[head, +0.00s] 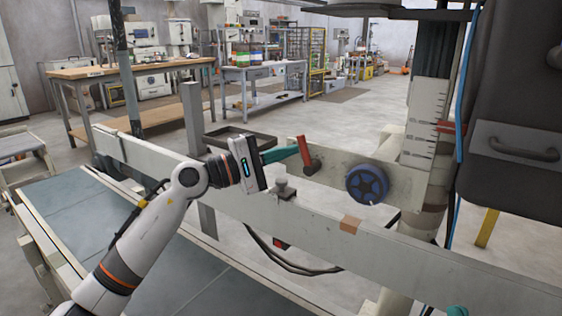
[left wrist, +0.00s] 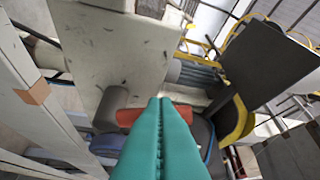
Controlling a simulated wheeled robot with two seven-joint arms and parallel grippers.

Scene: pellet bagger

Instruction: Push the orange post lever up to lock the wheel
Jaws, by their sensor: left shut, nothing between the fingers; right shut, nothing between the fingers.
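An orange-red lever (head: 305,151) stands tilted on the pale plate beside the blue handwheel (head: 367,184), to the wheel's left. My left gripper (head: 290,150) is shut and empty, its teal fingertips close against the lever's left side; whether they touch I cannot tell. In the left wrist view the shut teal fingers (left wrist: 160,112) overlap part of the lever (left wrist: 132,117), which lies crosswise there and is partly hidden. Only a small teal tip of my right gripper (head: 458,311) shows at the bottom edge of the head view, shut.
A pale horizontal beam (head: 330,235) runs below the lever and wheel, with a small knob (head: 284,188) on top. A post with a scale (head: 425,120) and a red piece (head: 450,128) stands right of the wheel. A dark cabinet (head: 515,130) fills the far right.

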